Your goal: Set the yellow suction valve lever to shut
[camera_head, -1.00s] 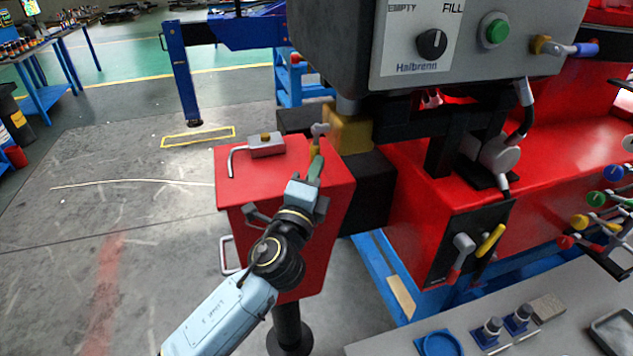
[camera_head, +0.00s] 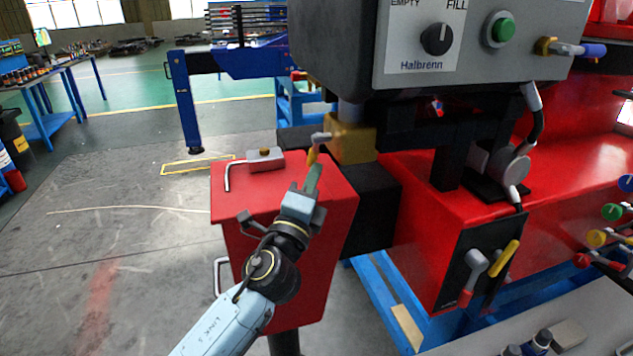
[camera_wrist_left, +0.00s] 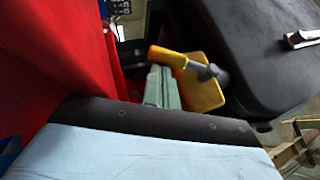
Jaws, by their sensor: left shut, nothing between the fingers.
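The yellow-handled lever (camera_head: 312,156) sits on a grey stem at the side of a brass-yellow valve block (camera_head: 352,138), under the grey control box. In the head view its handle hangs down. In the left wrist view the yellow handle (camera_wrist_left: 167,57) and grey stem cross just beyond my fingertips. My left gripper (camera_head: 314,174) is shut and empty, its green fingers right at the handle's lower end. It also shows in the left wrist view (camera_wrist_left: 160,86). I cannot tell if they touch. My right gripper is out of view.
A red box (camera_head: 285,208) with a small metal block and bent rod on top lies under my left arm. The control box (camera_head: 470,50) hangs above right. Another yellow lever (camera_head: 506,258) is on a black panel at right. The floor at left is open.

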